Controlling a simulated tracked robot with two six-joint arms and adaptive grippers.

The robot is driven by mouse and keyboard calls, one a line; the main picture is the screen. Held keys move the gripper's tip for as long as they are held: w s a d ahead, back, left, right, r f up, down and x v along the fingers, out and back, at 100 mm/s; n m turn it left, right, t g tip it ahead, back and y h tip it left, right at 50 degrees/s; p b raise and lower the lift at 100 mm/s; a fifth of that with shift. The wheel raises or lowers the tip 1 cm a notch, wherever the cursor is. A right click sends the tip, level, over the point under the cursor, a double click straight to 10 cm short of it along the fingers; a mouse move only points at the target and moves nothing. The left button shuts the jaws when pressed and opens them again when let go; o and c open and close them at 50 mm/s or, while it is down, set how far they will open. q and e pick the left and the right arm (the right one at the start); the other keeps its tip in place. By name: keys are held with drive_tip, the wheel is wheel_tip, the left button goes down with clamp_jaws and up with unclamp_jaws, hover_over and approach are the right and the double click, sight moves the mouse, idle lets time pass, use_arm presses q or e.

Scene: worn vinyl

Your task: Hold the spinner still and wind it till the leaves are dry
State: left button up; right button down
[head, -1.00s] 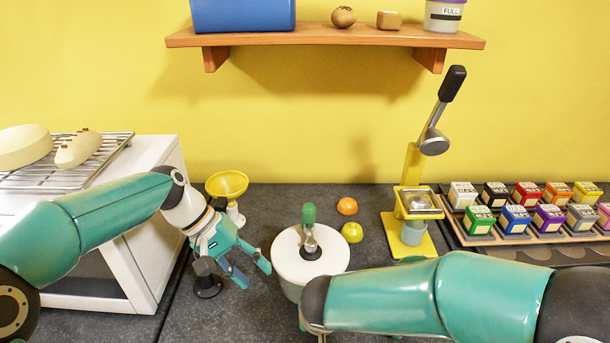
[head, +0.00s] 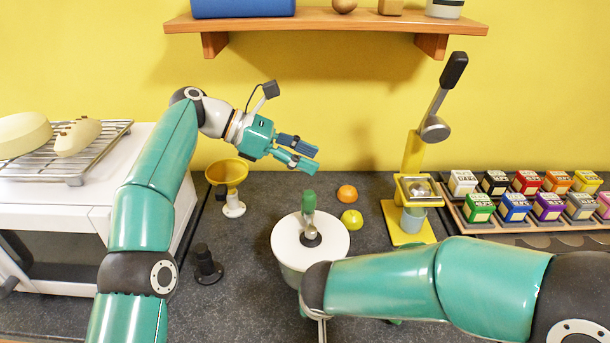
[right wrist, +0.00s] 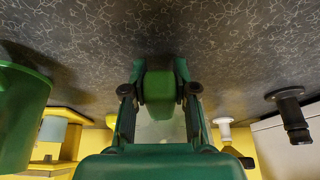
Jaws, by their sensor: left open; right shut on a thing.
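In the right wrist view my right gripper (right wrist: 160,95) is shut on a green block (right wrist: 158,85), seemingly a grip on the spinner's front. No leaves are visible.
An orange fruit (head: 347,193) and a yellow-green one (head: 352,219) lie behind and right of the spinner. A yellow press (head: 412,190) and a rack of coloured boxes stand right. A funnel (head: 229,172), black post (head: 207,265) and white oven (head: 60,215) are left. A shelf (head: 325,19) hangs above.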

sight(306, 192)
use_arm(q)
drive_tip(key=shift+f, duration=4.2)
drive_tip(key=shift+f, duration=0.1)
